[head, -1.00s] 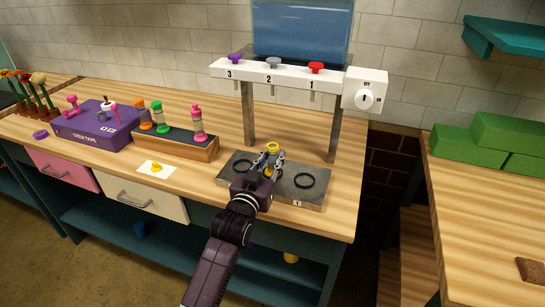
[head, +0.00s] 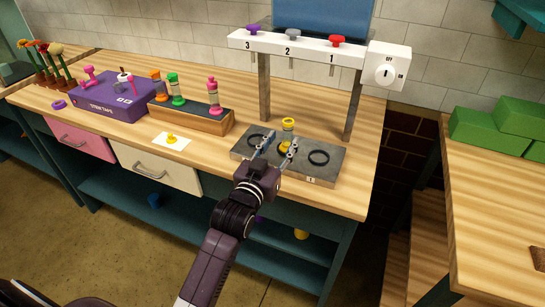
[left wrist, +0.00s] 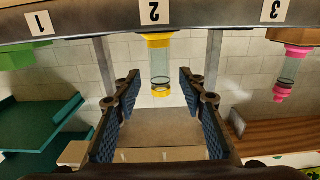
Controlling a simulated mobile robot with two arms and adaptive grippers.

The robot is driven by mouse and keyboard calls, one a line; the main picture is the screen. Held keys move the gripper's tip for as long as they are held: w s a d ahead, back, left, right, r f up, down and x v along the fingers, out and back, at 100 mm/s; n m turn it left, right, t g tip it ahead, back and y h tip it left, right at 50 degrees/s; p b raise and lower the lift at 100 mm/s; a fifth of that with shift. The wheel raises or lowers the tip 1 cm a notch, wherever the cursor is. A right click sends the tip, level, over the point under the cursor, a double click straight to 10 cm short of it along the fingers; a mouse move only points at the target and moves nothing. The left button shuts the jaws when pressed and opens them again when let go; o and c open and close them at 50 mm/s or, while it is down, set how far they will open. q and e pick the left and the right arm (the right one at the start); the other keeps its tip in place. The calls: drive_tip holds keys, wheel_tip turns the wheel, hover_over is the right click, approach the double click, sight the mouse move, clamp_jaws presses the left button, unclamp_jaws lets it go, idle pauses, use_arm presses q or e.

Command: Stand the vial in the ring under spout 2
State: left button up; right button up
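The vial (head: 288,131), clear with yellow ends, stands upright on the grey plate (head: 325,173) at the middle position, under spout 2. It also shows in the left wrist view (left wrist: 160,68), upside down, in line with the label 2 (left wrist: 154,12). The ring at its base is hidden, so I cannot tell exactly how it sits in it. My left gripper (head: 276,147) is open in front of the vial. In the left wrist view, its fingers (left wrist: 160,112) are spread wide, with clear gaps on both sides of the vial. My right gripper is out of view.
Empty black rings lie left (head: 257,140) and right (head: 318,157) on the plate. The spout bar (head: 310,50) stands above on metal posts. A wooden rack (head: 195,117) with coloured vials, a purple box (head: 112,98) and a white card (head: 171,142) are left.

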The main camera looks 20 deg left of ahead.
use_arm(q)
drive_tip(key=s, duration=0.7)
drive_tip(key=shift+a+b, duration=0.1)
drive_tip(key=shift+b, duration=0.25)
